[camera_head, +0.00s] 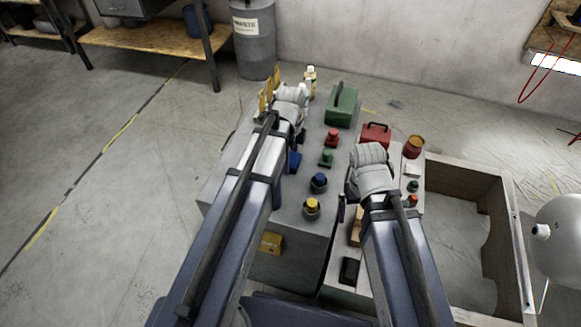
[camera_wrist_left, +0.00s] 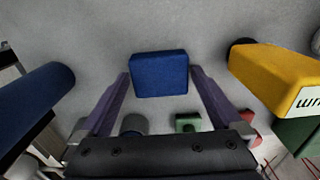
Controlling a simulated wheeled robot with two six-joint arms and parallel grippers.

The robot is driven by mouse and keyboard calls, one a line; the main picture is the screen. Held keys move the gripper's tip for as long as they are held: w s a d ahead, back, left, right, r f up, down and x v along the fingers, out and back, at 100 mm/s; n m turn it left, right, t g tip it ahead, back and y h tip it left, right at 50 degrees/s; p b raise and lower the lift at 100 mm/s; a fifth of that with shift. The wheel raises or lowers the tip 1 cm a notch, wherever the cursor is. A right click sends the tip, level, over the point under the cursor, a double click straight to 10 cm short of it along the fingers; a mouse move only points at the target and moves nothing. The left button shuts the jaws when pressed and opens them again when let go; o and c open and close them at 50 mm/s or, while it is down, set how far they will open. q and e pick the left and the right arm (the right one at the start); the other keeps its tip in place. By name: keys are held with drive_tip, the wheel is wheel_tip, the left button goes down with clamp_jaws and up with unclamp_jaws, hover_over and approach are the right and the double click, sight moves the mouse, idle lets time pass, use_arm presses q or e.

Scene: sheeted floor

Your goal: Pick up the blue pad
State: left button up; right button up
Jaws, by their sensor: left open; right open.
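The blue pad (camera_wrist_left: 159,74) is a small rounded block on the grey tabletop. In the left wrist view it lies between the tips of my left gripper (camera_wrist_left: 160,78), which is open with a gap on each side of the pad. In the head view the pad (camera_head: 294,161) is partly hidden by my left arm. My right gripper (camera_head: 345,203) is open and low over the table's right part, its fingers mostly hidden by its own wrist.
Buttons stand right of the pad: red (camera_head: 332,138), green (camera_head: 327,158), blue (camera_head: 319,182) and yellow (camera_head: 312,207). A green box (camera_head: 342,105) and red toolbox (camera_head: 375,134) stand farther back. Yellow items (camera_head: 267,94) stand near the far left edge.

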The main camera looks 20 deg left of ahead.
use_arm(q)
drive_tip(key=shift+c, duration=0.2)
drive_tip(key=c, duration=1)
drive_tip(key=shift+r, duration=0.15)
drive_tip(key=shift+c, duration=0.2)
wheel_tip(320, 180, up, 10)
drive_tip(key=p, duration=1)
